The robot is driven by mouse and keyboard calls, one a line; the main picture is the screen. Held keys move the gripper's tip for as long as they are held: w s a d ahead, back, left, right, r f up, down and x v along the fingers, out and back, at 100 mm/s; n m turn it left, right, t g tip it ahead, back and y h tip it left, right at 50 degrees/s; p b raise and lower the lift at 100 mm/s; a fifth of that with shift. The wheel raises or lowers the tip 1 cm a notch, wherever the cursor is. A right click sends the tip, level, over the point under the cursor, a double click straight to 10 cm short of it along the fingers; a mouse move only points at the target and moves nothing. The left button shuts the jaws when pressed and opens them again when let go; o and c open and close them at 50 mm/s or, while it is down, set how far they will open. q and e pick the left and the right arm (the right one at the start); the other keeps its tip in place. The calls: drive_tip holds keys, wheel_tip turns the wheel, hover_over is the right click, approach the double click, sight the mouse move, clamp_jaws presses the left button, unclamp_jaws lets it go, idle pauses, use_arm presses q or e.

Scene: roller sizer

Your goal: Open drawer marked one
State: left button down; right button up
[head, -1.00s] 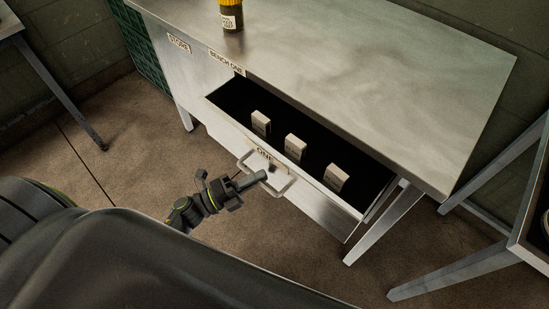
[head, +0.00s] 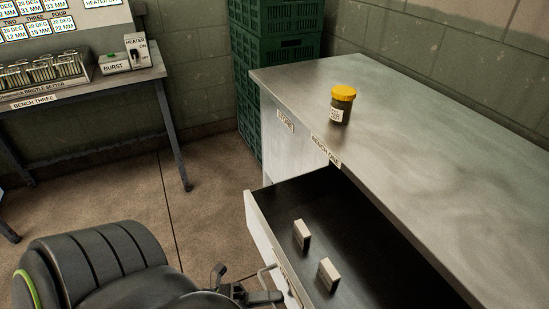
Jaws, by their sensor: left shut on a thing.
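The drawer (head: 258,232) under bench one stands pulled out, its dark inside showing. Two pale blocks, one (head: 302,235) behind the other (head: 328,274), stand upright in it. Its front is seen at a steep angle, and its mark cannot be read now. The drawer's bar handle (head: 266,269) sticks out from the front near the bottom of the view. My left gripper (head: 274,298) is shut on the handle, partly cut off by the lower edge. My right gripper is out of view.
A yellow-lidded jar (head: 342,104) stands on the bench one top (head: 420,150). Green crates (head: 277,70) are stacked behind. Bench three (head: 95,82), with a rack of tubes (head: 45,72), stands at the left. Floor (head: 135,185) between the benches is clear.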

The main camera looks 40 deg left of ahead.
use_arm(q)
drive_tip(key=c, duration=1.8)
unclamp_jaws()
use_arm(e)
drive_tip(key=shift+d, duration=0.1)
use_arm(q)
drive_tip(key=b+v, duration=0.3)
drive_tip(key=v, duration=1.4)
drive_tip(key=shift+s+a+f, duration=0.15)
drive_tip(key=shift+a, duration=0.05)
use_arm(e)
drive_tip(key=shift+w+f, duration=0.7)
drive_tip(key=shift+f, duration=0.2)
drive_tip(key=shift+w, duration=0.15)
